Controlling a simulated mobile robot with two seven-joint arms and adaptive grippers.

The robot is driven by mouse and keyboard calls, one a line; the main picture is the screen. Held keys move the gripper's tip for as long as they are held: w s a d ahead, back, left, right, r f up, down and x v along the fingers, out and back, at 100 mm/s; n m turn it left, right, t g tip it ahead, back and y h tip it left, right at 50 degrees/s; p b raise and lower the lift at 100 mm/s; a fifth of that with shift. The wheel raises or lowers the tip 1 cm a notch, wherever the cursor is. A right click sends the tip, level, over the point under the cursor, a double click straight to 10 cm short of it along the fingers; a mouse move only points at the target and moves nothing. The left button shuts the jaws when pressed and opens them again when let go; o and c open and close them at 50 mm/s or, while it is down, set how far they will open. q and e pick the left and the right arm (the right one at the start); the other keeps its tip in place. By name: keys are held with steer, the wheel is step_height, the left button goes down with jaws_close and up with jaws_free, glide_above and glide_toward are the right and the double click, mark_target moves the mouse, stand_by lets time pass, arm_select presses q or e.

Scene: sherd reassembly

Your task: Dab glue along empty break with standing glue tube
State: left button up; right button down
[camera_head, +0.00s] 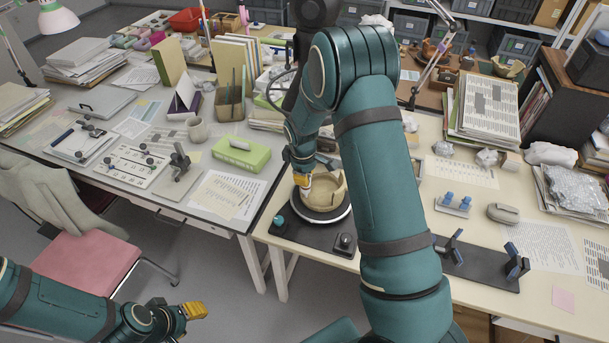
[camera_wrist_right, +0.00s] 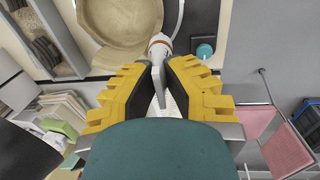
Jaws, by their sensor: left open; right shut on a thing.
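The tan broken bowl (camera_head: 325,205) sits on a round turntable (camera_head: 312,217) at the near left corner of the right-hand table. My right gripper (camera_head: 303,184) is beside its left rim, partly hidden by my arm. In the right wrist view, the yellow fingers are shut on a white glue tube (camera_wrist_right: 160,45) with a brown ring. The tube's end is close to the edge of the bowl (camera_wrist_right: 125,20); I cannot tell whether they touch. Only part of the bowl's rim shows there. My left gripper (camera_head: 193,310) is open and empty, low over the floor.
A pink chair (camera_head: 85,262) stands below.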

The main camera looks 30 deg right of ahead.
steer(key=shift+w+d+f+b, duration=0.2)
steer(key=shift+f+b, duration=0.35)
steer(key=shift+f, duration=0.4)
steer(key=shift+w+d+f+b, duration=0.15)
steer(key=shift+f+b, duration=0.4)
steer(key=shift+f, duration=0.4)
steer(key=shift+s+d+f, duration=0.15)
steer(key=shift+s+d, duration=0.05)
steer(key=shift+s, duration=0.6)
steer(key=shift+s+d+p, duration=0.5)
steer(key=shift+s+p, duration=0.05)
steer(key=shift+s, duration=0.15)
steer(key=p, duration=0.5)
glide_toward(310, 185)
steer(key=shift+s+d+f, duration=0.3)
steer(key=shift+s+d, duration=0.55)
steer(key=shift+s, duration=0.05)
steer(key=shift+s+d+f, duration=0.3)
steer(key=shift+s+d, duration=0.5)
steer(key=shift+s, duration=0.05)
